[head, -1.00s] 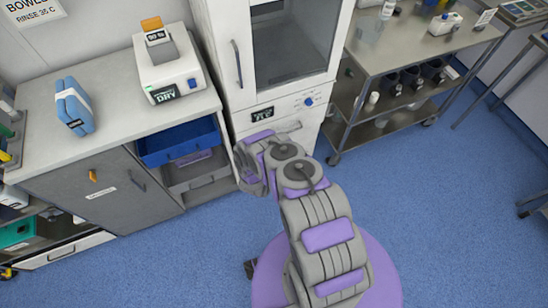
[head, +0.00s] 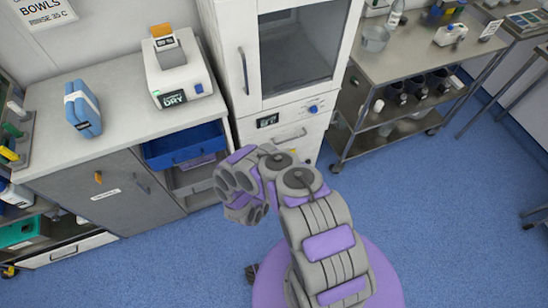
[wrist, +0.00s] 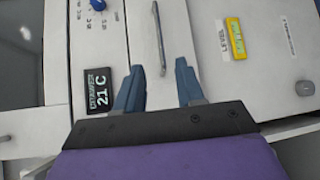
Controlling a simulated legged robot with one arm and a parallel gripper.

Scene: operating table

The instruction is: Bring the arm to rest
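My arm is folded over the floor in front of the white cabinet (head: 228,60), its grey and purple links bunched in the middle of the head view. My gripper (wrist: 160,82) shows in the wrist view with its two blue-grey fingers apart and nothing between them. Behind the fingers is a white front with a long handle (wrist: 159,38), a dark display reading 21 C (wrist: 98,93) and a blue knob (wrist: 98,4). I cannot tell whether the fingers touch it. The fingertips cannot be made out in the head view.
An open blue drawer (head: 184,146) juts out left of my arm, under a counter (head: 112,122) with a white device (head: 177,72) and a blue pack (head: 82,108). A steel trolley (head: 410,62) stands at right. Blue floor (head: 440,220) is clear at right.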

